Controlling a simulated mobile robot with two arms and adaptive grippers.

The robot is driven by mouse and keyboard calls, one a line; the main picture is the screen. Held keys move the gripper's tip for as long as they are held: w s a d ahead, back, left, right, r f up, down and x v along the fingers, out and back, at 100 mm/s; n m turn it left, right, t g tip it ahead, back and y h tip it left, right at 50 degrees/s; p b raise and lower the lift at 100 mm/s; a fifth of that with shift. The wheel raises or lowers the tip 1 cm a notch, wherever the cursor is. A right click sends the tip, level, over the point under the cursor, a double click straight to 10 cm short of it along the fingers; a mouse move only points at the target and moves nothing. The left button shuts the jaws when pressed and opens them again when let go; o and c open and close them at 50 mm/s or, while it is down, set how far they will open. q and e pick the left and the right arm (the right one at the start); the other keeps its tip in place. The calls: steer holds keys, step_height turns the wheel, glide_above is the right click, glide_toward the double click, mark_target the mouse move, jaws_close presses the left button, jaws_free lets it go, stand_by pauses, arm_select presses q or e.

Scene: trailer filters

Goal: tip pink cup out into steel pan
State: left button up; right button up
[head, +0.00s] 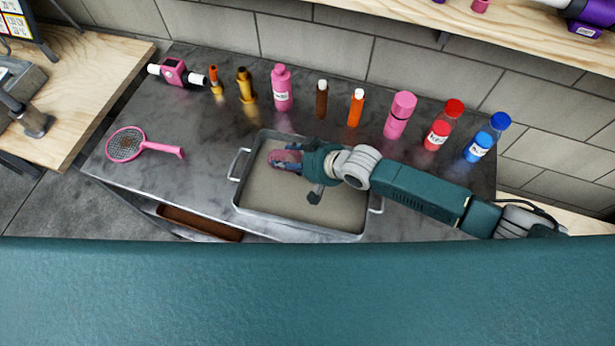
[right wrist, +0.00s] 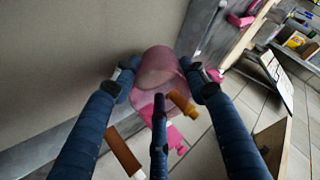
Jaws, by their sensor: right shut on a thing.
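The steel pan (head: 262,205) lies on the dark worktop, a wide rectangular tray with a handle at each end. My right gripper (head: 288,158) is over the pan's back left part and shut on the pink cup (head: 278,154). In the right wrist view the cup (right wrist: 158,82) is translucent pink and sits between the fingers (right wrist: 160,85). It looks tilted onto its side. I cannot tell what is in the cup or whether anything has come out. The pan floor (right wrist: 70,60) looks plain grey-beige. My left gripper is out of view.
Several bottles stand along the back, among them a pink bottle (head: 282,90), an orange bottle (head: 356,108) and a red bottle (head: 437,134).

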mark_target(297, 155)
steer(key=shift+w+a+b, duration=0.1)
steer(key=shift+b, duration=0.3)
steer(key=shift+r+t+y+b, duration=0.25)
steer(key=shift+t+y+b, duration=0.45)
steer(key=shift+b, duration=0.4)
steer(key=shift+y+b, duration=0.3)
steer(key=shift+s+d+r+t+y+b, duration=0.15)
steer(key=shift+t+y+b, duration=0.25)
steer(key=shift+b, duration=0.7)
steer(key=shift+s+d+r+t+y+b, duration=0.15)
steer(key=shift+r+t+y+b, duration=0.25)
steer(key=shift+b, duration=0.65)
steer(key=shift+s+d+t+y+b, duration=0.4)
steer(key=shift+d+y+b, duration=0.3)
steer(key=shift+b, duration=1.05)
steer(key=shift+s+d+r+t+y+b, duration=0.15)
steer(key=shift+r+t+y+b, duration=0.5)
steer(key=shift+r+b, duration=0.65)
steer(key=shift+s+d+r+t+y+b, duration=0.1)
steer(key=shift+r+t+y+b, duration=0.55)
steer(key=shift+b, duration=1.1)
